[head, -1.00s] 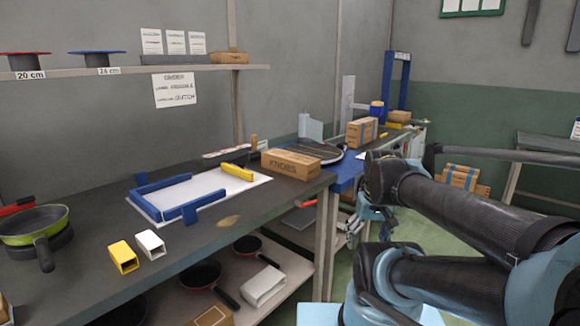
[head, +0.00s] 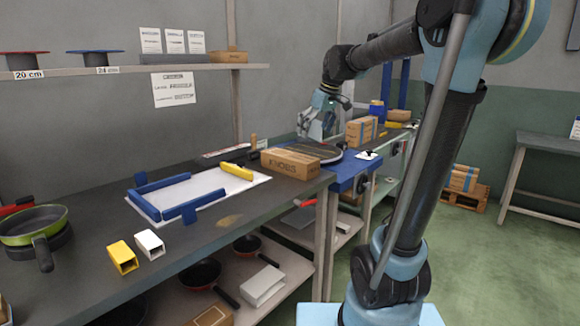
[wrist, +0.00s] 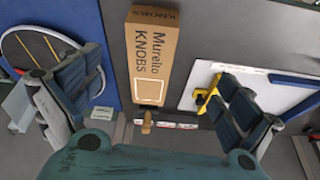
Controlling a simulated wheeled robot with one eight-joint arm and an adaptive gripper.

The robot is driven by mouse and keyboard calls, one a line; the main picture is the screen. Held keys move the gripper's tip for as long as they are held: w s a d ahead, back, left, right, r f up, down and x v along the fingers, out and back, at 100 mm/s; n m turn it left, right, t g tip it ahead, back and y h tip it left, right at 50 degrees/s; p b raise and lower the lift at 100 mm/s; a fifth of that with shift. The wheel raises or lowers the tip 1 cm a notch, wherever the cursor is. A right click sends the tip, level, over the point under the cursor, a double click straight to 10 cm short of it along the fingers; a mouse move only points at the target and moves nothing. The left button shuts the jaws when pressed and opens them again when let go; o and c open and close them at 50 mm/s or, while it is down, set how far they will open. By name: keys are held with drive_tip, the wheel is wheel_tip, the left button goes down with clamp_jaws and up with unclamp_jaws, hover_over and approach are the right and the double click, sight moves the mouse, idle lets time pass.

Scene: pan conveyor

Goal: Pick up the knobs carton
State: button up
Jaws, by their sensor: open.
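The knobs carton (head: 290,164) is a long brown box lying on the dark workbench near its right end. In the wrist view the carton (wrist: 152,62) shows its top face, printed "Murello KNOBS", between and beyond my fingers. My gripper (head: 316,128) is in the air above and behind the carton in the head view, apart from it. In the wrist view my gripper (wrist: 160,105) has its two fingers spread wide, with nothing between the tips but the carton and bench below.
Another carton (head: 361,131) stands further right. A shelf (head: 140,70) runs above the bench.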

drive_tip(key=w+a+r+n, duration=0.1)
drive_tip(key=w+a+r, duration=0.15)
drive_tip(key=w, duration=0.25)
approach(289, 155)
drive_tip(key=x, duration=0.2)
drive_tip(key=d+x, duration=0.1)
drive_tip(key=x, duration=0.2)
drive_tip(key=shift+s+f, duration=0.15)
drive_tip(key=shift+s, duration=0.05)
drive_tip(key=shift+w+a+x, duration=0.1)
drive_tip(key=shift+a+x, duration=0.1)
drive_tip(key=shift+x, duration=1.15)
drive_tip(key=shift+w+a+x, duration=0.1)
drive_tip(key=shift+a+x, duration=0.1)
drive_tip(key=shift+x, duration=1.15)
drive_tip(key=c, duration=1.3)
